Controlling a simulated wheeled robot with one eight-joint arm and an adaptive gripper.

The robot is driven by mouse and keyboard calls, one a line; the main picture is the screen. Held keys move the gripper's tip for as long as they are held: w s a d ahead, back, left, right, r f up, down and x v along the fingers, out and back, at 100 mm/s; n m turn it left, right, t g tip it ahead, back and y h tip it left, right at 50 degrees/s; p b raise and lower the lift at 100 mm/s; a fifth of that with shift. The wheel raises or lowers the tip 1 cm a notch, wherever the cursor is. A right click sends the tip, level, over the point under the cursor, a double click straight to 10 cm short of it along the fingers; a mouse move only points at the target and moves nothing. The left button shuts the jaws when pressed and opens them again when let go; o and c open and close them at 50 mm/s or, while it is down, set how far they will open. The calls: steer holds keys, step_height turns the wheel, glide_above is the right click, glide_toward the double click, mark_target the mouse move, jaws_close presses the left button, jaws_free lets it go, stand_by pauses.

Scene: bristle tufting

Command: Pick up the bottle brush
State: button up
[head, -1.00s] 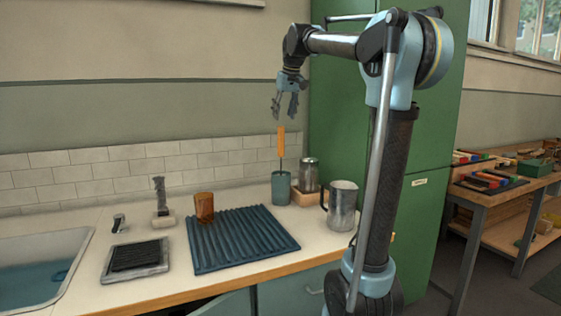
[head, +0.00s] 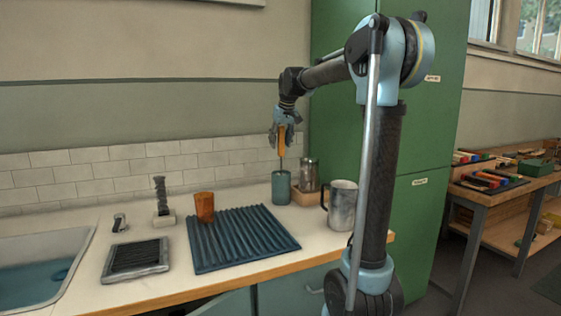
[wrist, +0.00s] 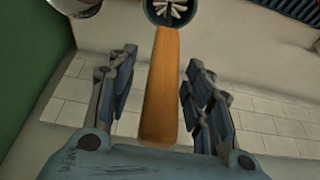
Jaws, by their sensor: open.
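The bottle brush has an orange handle (head: 282,140) that points up and a thin stem that runs down into a teal cup (head: 281,188) at the back of the counter. In the wrist view the orange handle (wrist: 161,90) lies between my two fingers, and white bristles (wrist: 168,9) show inside the dark cup at the top. My gripper (head: 284,138) is lowered around the handle from above. Its fingers (wrist: 159,95) are open, with a gap on each side of the handle.
A metal pitcher (head: 341,206) and a glass jar (head: 308,172) in a wooden tray stand right of the cup. A blue ribbed mat (head: 240,238) lies in front, with an amber tumbler (head: 204,207) at its back left edge. The green cabinet (head: 430,160) is close on the right.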

steer(key=shift+x, duration=1.05)
steer(key=c, duration=1.1)
